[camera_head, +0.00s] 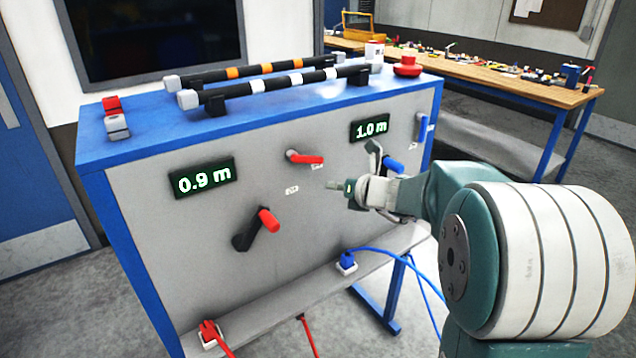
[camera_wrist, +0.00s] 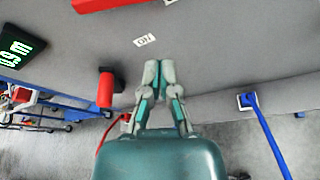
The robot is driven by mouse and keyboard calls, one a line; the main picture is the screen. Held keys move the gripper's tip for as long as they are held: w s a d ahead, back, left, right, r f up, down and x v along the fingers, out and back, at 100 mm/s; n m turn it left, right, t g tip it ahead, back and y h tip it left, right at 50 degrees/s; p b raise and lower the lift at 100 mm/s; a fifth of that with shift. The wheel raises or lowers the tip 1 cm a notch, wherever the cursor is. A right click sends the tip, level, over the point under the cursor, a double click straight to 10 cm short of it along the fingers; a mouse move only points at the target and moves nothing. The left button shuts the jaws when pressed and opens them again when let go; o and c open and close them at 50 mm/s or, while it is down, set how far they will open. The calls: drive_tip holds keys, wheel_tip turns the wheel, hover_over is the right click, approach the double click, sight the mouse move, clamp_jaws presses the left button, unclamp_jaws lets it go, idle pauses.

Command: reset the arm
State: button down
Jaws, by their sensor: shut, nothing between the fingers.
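My gripper (camera_head: 336,186) is shut and empty in front of the grey panel (camera_head: 170,240) of a blue-framed bench. It points at the panel, and I cannot tell how far off it is. In the wrist view my gripper (camera_wrist: 158,68) has its fingertips together below a small label (camera_wrist: 145,40). A black crank with a red grip (camera_head: 268,220) is left of my gripper in the head view. The red grip (camera_wrist: 105,90) also shows left of the fingers in the wrist view. A red lever (camera_head: 305,158) is above and left of my gripper, pointing right.
A blue lever (camera_head: 393,165) is behind my arm. Striped bars (camera_head: 270,84) and a red button (camera_head: 407,67) are on top. Blue (camera_head: 346,262) and red (camera_head: 210,334) plugs trail cables below. A cluttered wooden table (camera_head: 530,85) stands behind.

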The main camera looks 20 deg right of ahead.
drive_tip(key=s+a+n+g, duration=0.2)
drive_tip(key=s+a+n, duration=0.2)
drive_tip(key=s+n, duration=0.3)
drive_tip(key=s+a+r+n+g, duration=0.1)
drive_tip(key=s+a+n+g, duration=0.15)
drive_tip(key=s+n, duration=0.35)
drive_tip(key=s+a+n+g, duration=0.2)
drive_tip(key=s+a+n, duration=0.3)
drive_tip(key=s+n, duration=0.2)
drive_tip(key=s+d+f+n+h, duration=0.1)
drive_tip(key=s+d+n+h, duration=0.1)
drive_tip(key=s+n, duration=0.4)
drive_tip(key=s+d+f+n+h, duration=0.1)
drive_tip(key=s+d+n+h, duration=0.1)
drive_tip(key=s+n+h, duration=0.2)
drive_tip(key=s+n, duration=0.3)
drive_tip(key=n, duration=0.3)
drive_tip(key=shift+d+f, duration=0.2)
drive_tip(key=shift+f, duration=0.05)
drive_tip(key=shift+a+g, duration=0.15)
drive_tip(key=shift+g, duration=0.1)
